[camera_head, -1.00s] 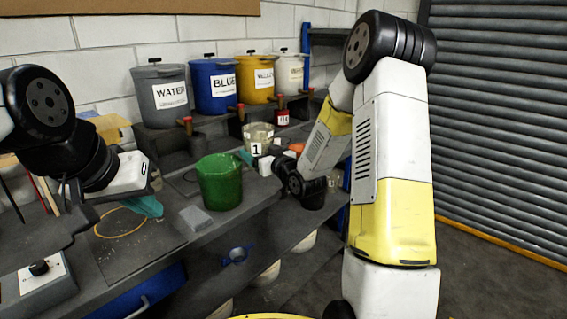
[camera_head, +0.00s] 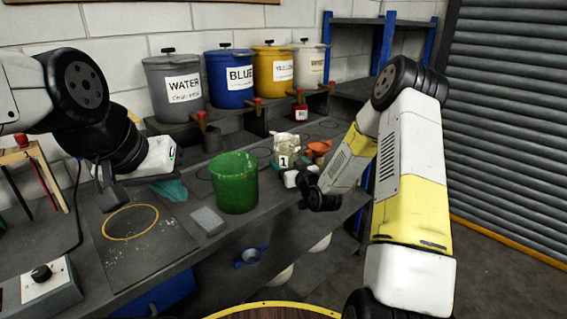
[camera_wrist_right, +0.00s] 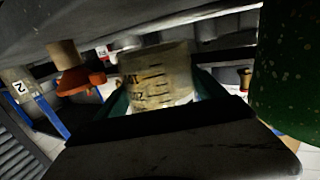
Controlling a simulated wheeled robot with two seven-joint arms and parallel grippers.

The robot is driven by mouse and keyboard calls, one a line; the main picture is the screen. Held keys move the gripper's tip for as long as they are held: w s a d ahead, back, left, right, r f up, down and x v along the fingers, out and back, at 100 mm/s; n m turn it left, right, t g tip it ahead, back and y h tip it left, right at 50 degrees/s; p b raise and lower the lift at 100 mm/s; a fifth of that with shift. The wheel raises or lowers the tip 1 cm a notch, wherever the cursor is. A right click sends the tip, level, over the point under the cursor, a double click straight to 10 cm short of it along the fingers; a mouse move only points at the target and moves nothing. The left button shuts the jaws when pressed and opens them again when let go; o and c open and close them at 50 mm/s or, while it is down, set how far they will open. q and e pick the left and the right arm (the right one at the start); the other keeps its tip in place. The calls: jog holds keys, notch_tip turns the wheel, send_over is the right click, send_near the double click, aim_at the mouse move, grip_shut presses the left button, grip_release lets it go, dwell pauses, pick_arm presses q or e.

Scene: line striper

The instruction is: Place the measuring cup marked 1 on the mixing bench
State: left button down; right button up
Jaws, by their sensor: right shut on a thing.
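The measuring cup marked 1 (camera_head: 287,147) is a pale, cloudy cup with a black "1" on a white label. My right gripper (camera_wrist_right: 157,98) is shut on it, with teal fingers on both sides. The wrist view shows its dark scale marks (camera_wrist_right: 155,85). In the head view the cup is right of the green bucket (camera_head: 236,183), over the rear of the dark bench (camera_head: 88,255). I cannot tell whether its base touches the bench. My left gripper (camera_head: 172,189) is above the bench at left; its teal fingers are partly hidden and its opening is unclear.
Labelled water, blue and other paint tubs stand on a raised shelf behind. An orange funnel (camera_head: 319,148) is right of the cup. A control box (camera_head: 42,283) is at left.

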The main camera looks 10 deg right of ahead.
jog(key=w, duration=0.5)
jog(key=shift+d+f, duration=0.3)
jog(key=shift+s+f, duration=0.15)
jog(key=shift+f, duration=1.55)
jog(key=shift+f, duration=0.15)
jog(key=o, duration=1.8)
